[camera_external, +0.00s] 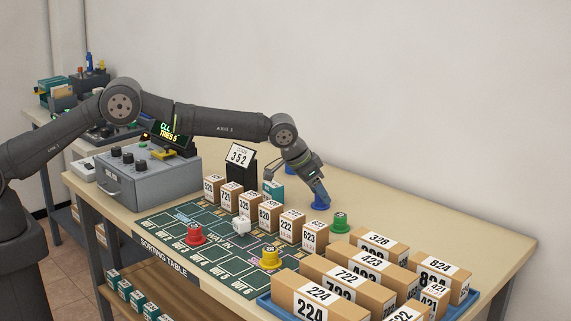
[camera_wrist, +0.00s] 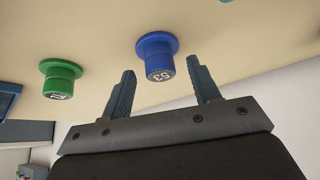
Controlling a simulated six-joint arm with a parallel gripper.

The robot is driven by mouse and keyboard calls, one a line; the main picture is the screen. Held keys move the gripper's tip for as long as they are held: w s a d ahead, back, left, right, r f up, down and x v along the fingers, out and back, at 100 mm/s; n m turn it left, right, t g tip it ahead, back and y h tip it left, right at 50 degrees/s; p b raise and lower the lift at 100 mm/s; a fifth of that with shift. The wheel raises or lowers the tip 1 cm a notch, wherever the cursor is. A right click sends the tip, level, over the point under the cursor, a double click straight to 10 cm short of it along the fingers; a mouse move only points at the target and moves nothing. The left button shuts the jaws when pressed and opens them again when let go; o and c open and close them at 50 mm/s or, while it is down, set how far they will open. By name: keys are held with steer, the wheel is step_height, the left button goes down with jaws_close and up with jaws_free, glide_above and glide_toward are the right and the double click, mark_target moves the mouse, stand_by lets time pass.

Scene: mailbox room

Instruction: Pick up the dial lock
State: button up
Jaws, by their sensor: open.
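No part is labelled dial lock; a grey box (camera_external: 150,178) with several dark knobs and a lit display stands at the table's left end, and I cannot tell if it is the lock. My gripper (camera_external: 319,196) points down at the right of the parcel row, at a blue flanged knob (camera_external: 320,206). In the wrist view the open fingers (camera_wrist: 162,74) are empty, and the blue knob, marked 53 (camera_wrist: 157,57), shows between and beyond their tips. Whether they touch it is unclear. The grey box is well left of my gripper.
A green knob (camera_external: 340,223) stands close by, right of the blue one. Numbered boxes (camera_external: 316,237) form a row; a blue tray (camera_external: 268,305) holds larger ones.

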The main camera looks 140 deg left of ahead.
steer(key=shift+x, duration=0.95)
steer(key=shift+c, duration=0.5)
steer(key=c, duration=0.7)
